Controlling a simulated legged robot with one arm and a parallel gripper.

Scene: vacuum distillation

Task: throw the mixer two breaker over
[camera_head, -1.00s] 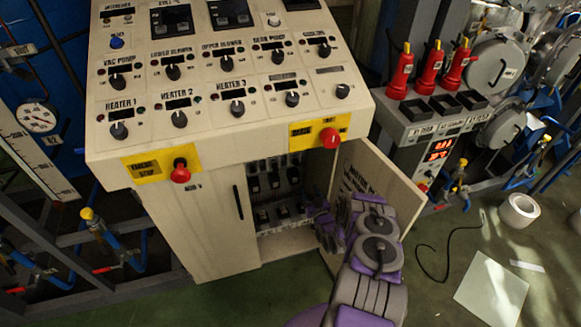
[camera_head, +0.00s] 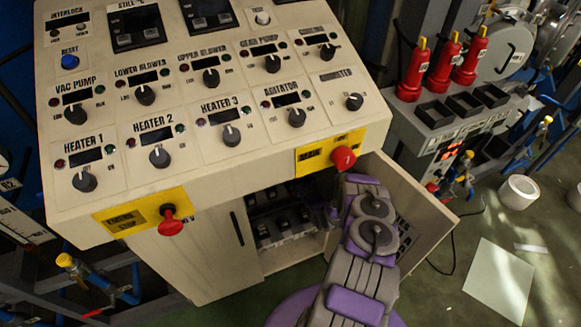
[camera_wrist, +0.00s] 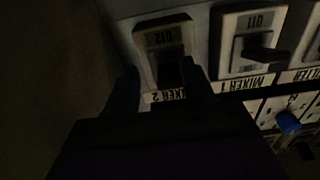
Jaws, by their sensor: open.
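The mixer two breaker (camera_wrist: 160,38) shows upside down in the wrist view, marked 012 above a partly covered MIXER 2 label. Its dark lever (camera_wrist: 170,70) sticks out toward the camera. My gripper (camera_wrist: 160,84) is open, with one finger on each side of the lever; dim light hides whether either finger touches it. The mixer one breaker (camera_wrist: 250,40), marked 011, is just to the right with its own lever. In the head view, my arm reaches into the open cabinet, where breaker rows (camera_head: 285,225) show small and dark; the gripper's tips cannot be made out there.
The cabinet's open door (camera_head: 425,215) stands right of my arm. The sloped control panel (camera_head: 190,110) overhangs the opening, with red stop buttons (camera_head: 171,222) (camera_head: 343,158) on its front edge. In the wrist view, a blue knob (camera_wrist: 288,121) lies to the lower right.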

